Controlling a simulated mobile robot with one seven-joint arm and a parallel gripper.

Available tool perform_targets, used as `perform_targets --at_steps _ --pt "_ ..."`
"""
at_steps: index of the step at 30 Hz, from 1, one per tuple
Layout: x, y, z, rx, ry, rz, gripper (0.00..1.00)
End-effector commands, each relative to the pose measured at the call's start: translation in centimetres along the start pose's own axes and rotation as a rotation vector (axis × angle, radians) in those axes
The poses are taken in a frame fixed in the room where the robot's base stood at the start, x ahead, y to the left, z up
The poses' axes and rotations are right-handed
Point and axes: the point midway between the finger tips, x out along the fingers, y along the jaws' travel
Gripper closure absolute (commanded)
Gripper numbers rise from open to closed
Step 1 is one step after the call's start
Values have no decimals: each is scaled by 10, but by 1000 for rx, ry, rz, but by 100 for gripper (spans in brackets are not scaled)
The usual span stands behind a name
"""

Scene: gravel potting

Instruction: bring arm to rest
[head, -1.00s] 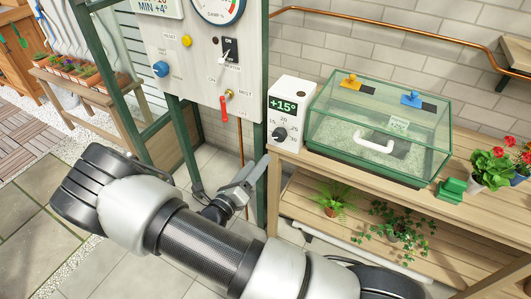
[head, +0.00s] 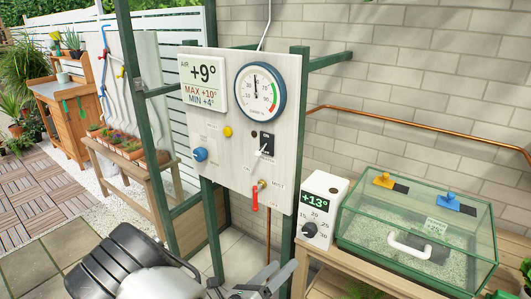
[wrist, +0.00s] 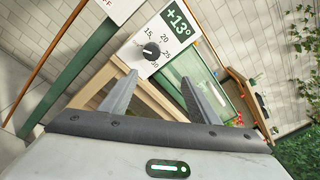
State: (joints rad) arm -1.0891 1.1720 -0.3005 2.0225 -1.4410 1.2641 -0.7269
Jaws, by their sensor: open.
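My gripper (head: 268,279) is at the bottom of the head view, below the control board and left of the thermostat box. In the wrist view my gripper (wrist: 152,98) shows two spread fingers with nothing between them. The white thermostat box (head: 318,208) with a black dial reads +13°. It also shows in the wrist view (wrist: 140,62), beyond the fingers and apart from them. My arm is folded low at the bottom of the head view, mostly cut off by the frame edge.
The control board (head: 222,150) has a gauge (head: 259,92), a switch (head: 266,145) and a red-handled valve (head: 256,196). A glass propagator case (head: 418,225) stands on the wooden bench (head: 342,262). A green post (head: 300,150) rises near my gripper. Paving lies open at left.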

Motion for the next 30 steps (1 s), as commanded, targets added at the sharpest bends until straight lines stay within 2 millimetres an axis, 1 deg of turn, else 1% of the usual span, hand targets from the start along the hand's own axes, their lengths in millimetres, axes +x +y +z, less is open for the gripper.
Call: perform_targets --at_steps 1,2,3,5,6,7,9,11,12,14,15,17,18,21,23,27,30 --pt "6 -19 7 75 67 -32 44" --pt "10 -31 9 125 114 -55 44" --pt "14 -49 12 204 183 -90 44" --pt "20 -79 13 337 298 -153 44" --pt "21 -99 14 431 376 -197 44" --pt "22 -113 14 501 432 -231 44" --pt "21 -144 13 667 558 -311 44" --pt "18 -169 14 810 661 -381 44" --pt "14 -184 15 907 725 -427 44" --pt "8 -206 17 1052 819 -498 44" --pt "4 -220 19 1149 877 -545 44" --pt "-5 -240 23 1297 963 -614 44" --pt "-10 -252 26 1396 1015 -661 44" --pt "-25 -281 38 1646 1138 -772 44" --pt "-35 -296 47 1798 1205 -835 44" --pt "-56 -331 72 2155 1341 -967 44" --pt "-69 -352 90 2389 1416 -1036 44"
